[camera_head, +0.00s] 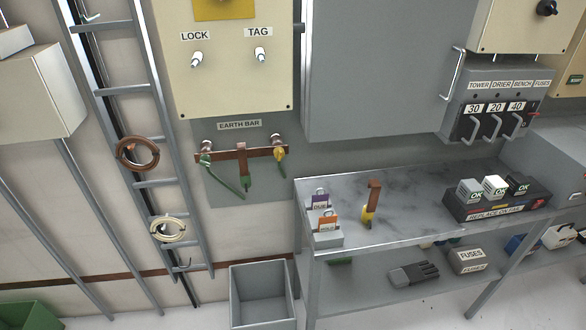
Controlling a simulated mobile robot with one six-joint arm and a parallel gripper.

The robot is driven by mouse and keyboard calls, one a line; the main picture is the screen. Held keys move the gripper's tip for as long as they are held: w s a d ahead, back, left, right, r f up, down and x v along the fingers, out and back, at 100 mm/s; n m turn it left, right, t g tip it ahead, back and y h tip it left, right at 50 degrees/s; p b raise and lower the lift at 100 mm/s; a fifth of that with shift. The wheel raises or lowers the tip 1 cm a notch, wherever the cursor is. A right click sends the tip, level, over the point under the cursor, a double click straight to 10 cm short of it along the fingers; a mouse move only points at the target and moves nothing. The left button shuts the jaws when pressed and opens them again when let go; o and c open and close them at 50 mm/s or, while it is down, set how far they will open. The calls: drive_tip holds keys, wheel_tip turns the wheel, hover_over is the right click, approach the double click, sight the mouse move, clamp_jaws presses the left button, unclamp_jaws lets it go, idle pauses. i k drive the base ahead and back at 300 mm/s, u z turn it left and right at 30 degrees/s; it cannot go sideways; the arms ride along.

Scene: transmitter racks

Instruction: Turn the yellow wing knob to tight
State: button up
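A green knob or clamp (205,160) with a green cable is at the bar's left end. My gripper is not in view.
A grey bench (400,225) stands to the right of the bar, holding purple and orange tags (325,217), a yellow-and-copper piece (369,208) and a fuse tray (498,203). A grey bin (262,300) stands below. A ladder rack (150,140) is at left.

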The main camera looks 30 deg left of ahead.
sight(278, 152)
drive_tip(key=k, duration=1.15)
drive_tip(key=u, duration=3.9)
drive_tip(key=i, duration=0.1)
drive_tip(key=z, duration=1.95)
drive_tip(key=i, duration=1)
